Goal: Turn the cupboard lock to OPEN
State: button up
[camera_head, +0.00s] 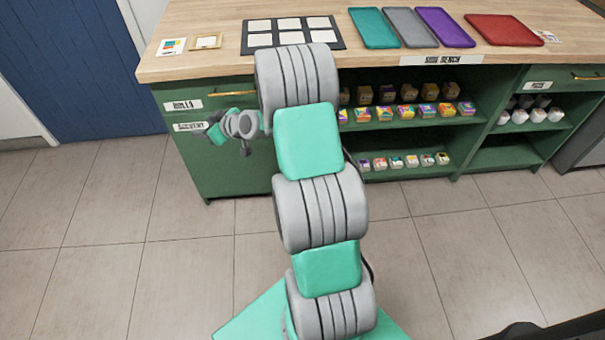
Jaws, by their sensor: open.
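The green cupboard front (225,175) is on the left side of the bench, below a drawer labelled "ROLLS". A partly covered white label (186,127) sits at its upper left. My gripper (208,129) is open at the upper part of this front, just right of the label. I cannot tell whether it touches the front. No lock is visible; my gripper and wrist cover part of the front, so its setting cannot be read.
The wooden bench top (215,66) holds a dark board of white squares (292,33) and coloured trays, including a red one (503,29). Open shelves with several small boxes (407,118) are right of my arm. A blue door (75,60) is at left. The tiled floor (90,210) is clear.

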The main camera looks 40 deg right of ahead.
jog(key=w+d+f+m+t+h+b, duration=0.1)
jog(key=d+f+m+t+h+b, duration=0.3)
jog(key=d+f, duration=0.85)
jog(key=s+d+f+m+h+b, duration=0.3)
jog(key=s+d+f+h, duration=0.2)
jog(key=s+d+f, duration=0.45)
jog(key=s+d+f+m+h+b, duration=0.4)
jog(key=s+d+f+h, duration=0.15)
jog(key=f, duration=0.75)
jog(key=b+x, duration=0.2)
jog(key=x, duration=0.6)
jog(key=shift+w+d+f+g+y+b, duration=0.2)
jog(key=shift+f+g+y+b, duration=0.1)
jog(key=shift+f+g+y, duration=0.15)
jog(key=shift+f, duration=0.1)
grip_shut()
